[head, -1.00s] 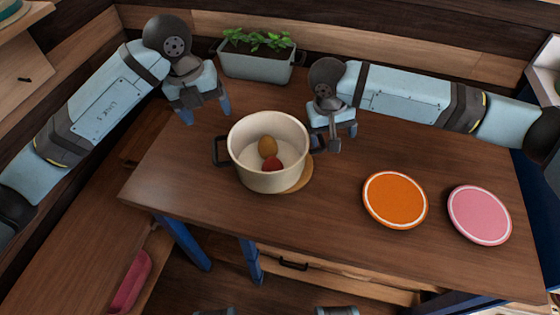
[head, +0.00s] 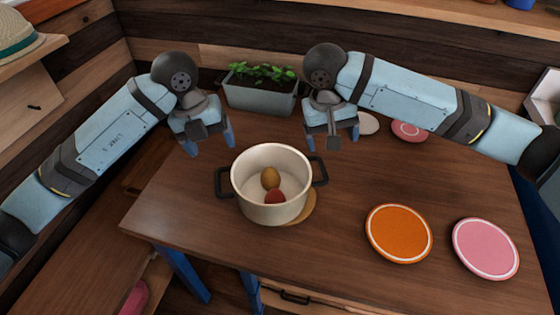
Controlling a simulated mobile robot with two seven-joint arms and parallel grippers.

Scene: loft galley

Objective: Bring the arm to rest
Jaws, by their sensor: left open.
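My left gripper (head: 212,145) is open and empty, above the table's left side, up and left of the pot. My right gripper (head: 333,142) has its fingers apart with nothing between them, above and behind the pot's right handle (head: 320,172). It is clear of that handle. The cream pot (head: 272,214) stands upright on the table, partly over a round wooden trivet (head: 308,208). A brown roundish item (head: 270,177) and a red one (head: 275,196) lie inside the pot.
On the wooden table (head: 190,205), an orange plate (head: 399,233) and a pink plate (head: 486,248) lie at the right. A grey planter (head: 260,97) stands at the back. A pale dish (head: 368,123) and a reddish dish (head: 408,130) lie behind the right arm. The front left is clear.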

